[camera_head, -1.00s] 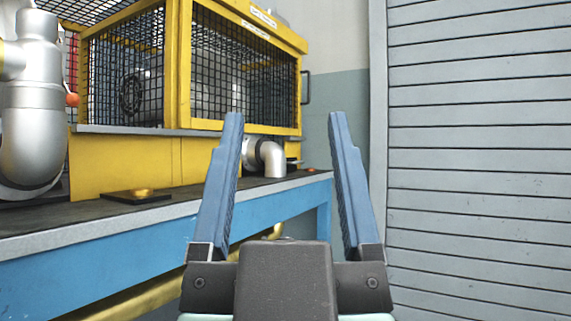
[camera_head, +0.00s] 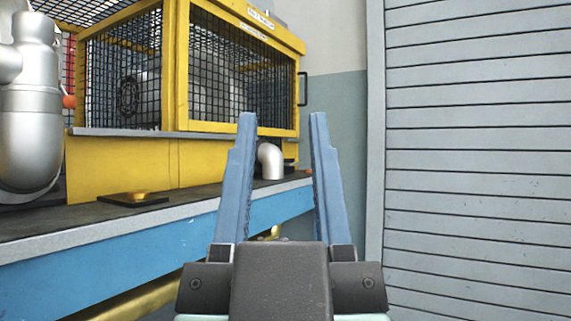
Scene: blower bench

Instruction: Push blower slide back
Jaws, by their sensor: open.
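My gripper (camera_head: 279,122) is open and empty, with two blue stepped fingers pointing up the picture. It is in front of the right end of the bench. The blower unit sits in a yellow mesh cage (camera_head: 185,70) on the bench at the left and centre. A silver elbow pipe (camera_head: 270,160) shows between the fingertips, behind them and apart from them as far as I can see. The left finger hides part of the cage base. I cannot tell which part is the blower slide.
A blue-sided bench (camera_head: 150,258) with a dark top runs along the left. A large silver pipe (camera_head: 30,110) stands at the far left, with an orange knob (camera_head: 69,102) beside it. A grey slatted shutter (camera_head: 475,150) fills the right. A yellow pipe (camera_head: 150,299) runs below the bench.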

